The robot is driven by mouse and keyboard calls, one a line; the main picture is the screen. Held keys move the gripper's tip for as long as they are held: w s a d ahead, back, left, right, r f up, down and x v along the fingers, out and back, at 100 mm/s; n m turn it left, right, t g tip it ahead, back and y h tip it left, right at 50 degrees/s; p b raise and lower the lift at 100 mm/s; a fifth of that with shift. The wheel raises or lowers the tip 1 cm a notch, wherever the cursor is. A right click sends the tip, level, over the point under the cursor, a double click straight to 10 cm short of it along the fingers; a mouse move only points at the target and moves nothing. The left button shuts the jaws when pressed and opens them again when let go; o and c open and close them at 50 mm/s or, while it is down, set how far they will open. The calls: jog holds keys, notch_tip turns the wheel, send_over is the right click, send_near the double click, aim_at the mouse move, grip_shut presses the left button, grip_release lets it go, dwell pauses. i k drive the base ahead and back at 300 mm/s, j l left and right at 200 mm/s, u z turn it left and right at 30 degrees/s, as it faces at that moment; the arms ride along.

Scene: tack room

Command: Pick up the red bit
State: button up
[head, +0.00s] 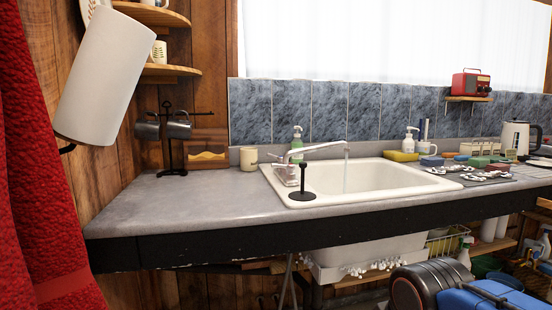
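Several small pale, metallic-looking pieces (468,177) lie on a dark mat (478,183) on the counter to the right of the sink. Some show reddish spots, but they are too small to tell which one is the red bit. My gripper is not in view, so its state and any hold on something cannot be seen.
A white sink (385,179) with running water lies left of the mat. A black post (303,183) stands at its front left rim. Sponges (404,156) and a kettle (516,138) stand behind the mat. The left counter (190,200) is mostly clear. A blue and black object (490,291) sits low right.

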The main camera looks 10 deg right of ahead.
aim_at(442, 171)
jog(key=z, duration=1.3)
